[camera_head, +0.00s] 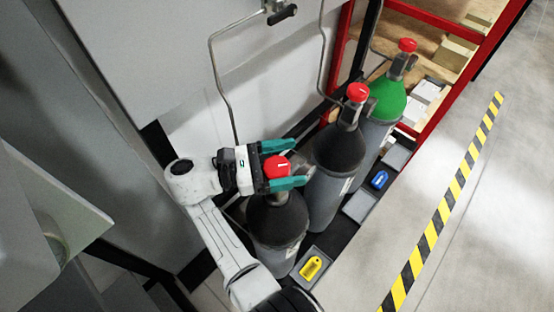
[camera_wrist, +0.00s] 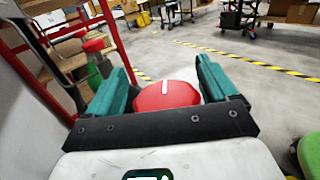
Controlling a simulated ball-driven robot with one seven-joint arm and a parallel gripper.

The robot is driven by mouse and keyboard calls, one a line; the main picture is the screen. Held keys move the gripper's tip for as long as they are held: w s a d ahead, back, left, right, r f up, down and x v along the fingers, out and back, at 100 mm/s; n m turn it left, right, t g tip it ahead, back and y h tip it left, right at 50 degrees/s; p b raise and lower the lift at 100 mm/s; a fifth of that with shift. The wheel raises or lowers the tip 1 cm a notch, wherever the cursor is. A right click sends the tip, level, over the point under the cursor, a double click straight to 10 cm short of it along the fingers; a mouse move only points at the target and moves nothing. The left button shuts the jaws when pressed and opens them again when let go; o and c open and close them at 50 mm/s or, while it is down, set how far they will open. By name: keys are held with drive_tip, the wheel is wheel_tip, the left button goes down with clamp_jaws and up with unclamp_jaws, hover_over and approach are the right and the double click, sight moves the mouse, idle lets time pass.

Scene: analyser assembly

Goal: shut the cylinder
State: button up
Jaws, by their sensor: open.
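The nearest gas cylinder (camera_head: 277,222) is dark grey and stands upright, with a red valve knob (camera_head: 277,167) on top. My gripper (camera_head: 299,164) reaches in from the left with its two teal fingers open on either side of this knob. In the wrist view the red knob (camera_wrist: 166,95) sits between the fingers, with a gap visible at its sides. A white line mark on it points roughly away from the palm. The knob's near edge is partly hidden by the dark gripper bar.
A second grey cylinder (camera_head: 336,170) and a green-topped one (camera_head: 386,98) stand behind, both with red knobs. Thin pipes run up the wall. A yellow lock-like piece (camera_head: 311,268) and a blue one (camera_head: 380,179) lie by the bases. Floor right of the yellow-black stripe (camera_head: 440,210) is clear.

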drive_tip(key=shift+s+a, duration=0.1)
drive_tip(key=b+v, duration=0.7)
drive_tip(key=v, duration=0.3)
drive_tip(key=shift+a, duration=0.35)
idle(0.3)
